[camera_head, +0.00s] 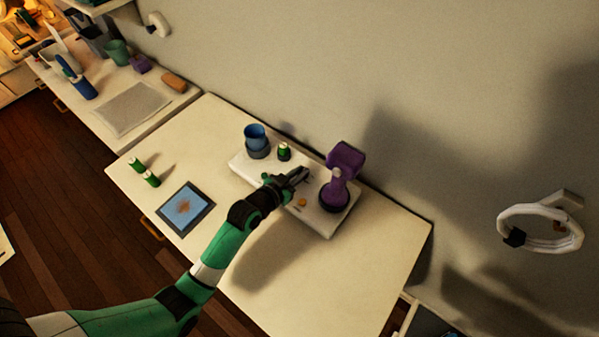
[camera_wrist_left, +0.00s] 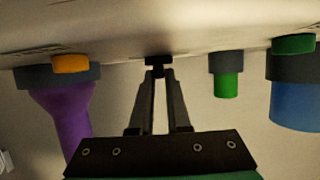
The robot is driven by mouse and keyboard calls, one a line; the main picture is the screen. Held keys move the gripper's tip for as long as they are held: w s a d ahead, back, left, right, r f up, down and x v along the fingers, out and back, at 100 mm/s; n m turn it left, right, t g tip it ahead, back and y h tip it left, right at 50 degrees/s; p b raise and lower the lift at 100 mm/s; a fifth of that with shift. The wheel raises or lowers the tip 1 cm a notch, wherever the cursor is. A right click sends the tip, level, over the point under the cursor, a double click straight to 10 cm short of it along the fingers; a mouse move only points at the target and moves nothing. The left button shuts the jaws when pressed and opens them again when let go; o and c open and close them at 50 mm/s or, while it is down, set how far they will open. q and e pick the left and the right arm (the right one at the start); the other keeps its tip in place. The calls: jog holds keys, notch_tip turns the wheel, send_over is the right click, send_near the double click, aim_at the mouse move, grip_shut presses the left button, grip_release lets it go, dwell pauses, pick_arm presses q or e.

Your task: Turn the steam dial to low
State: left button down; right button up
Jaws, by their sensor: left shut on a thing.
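A white slab-like base (camera_head: 325,223) stands on the table against the wall, with a purple upright appliance (camera_head: 345,160) in a dark ring at its right end. My left gripper (camera_head: 297,176) is over the middle of the base. In the left wrist view, the left gripper (camera_wrist_left: 158,74) has its fingers close together on a small dark knob (camera_wrist_left: 158,60) at the base's surface, which looks like the dial. Its markings and setting cannot be read. An orange button (camera_head: 302,202) is on the base near the purple appliance. My right gripper is out of view.
A blue cup (camera_head: 255,133) and a small green cylinder (camera_head: 284,152) stand on the base left of my gripper. A tablet (camera_head: 186,208) and two green cylinders lie farther left. The table's front right (camera_head: 350,290) is clear. A white ring (camera_head: 540,212) hangs on the wall.

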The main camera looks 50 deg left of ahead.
pick_arm(q)
jog(key=shift+a+f+m+h+b, duration=0.15)
jog(key=shift+a+m+h+b, duration=0.15)
jog(key=shift+m+h+b, duration=1.1)
jog(key=shift+h+b, duration=0.1)
jog(key=shift+h, duration=0.1)
jog(key=shift+a+r+m+h, duration=0.1)
jog(key=shift+r+m+h, duration=0.15)
jog(key=shift+m+h, duration=0.05)
jog(key=shift+r+h+p, duration=0.15)
jog(key=shift+h+p, duration=0.25)
jog(key=shift+p, duration=0.15)
jog(key=m+h+p, duration=0.1)
jog(key=m+p, duration=0.1)
jog(key=p, duration=0.2)
jog(key=shift+r+h, duration=0.1)
jog(key=shift+h, duration=0.2)
jog(key=shift+f+m+g+h+p, duration=0.3)
jog(key=shift+p, duration=0.25)
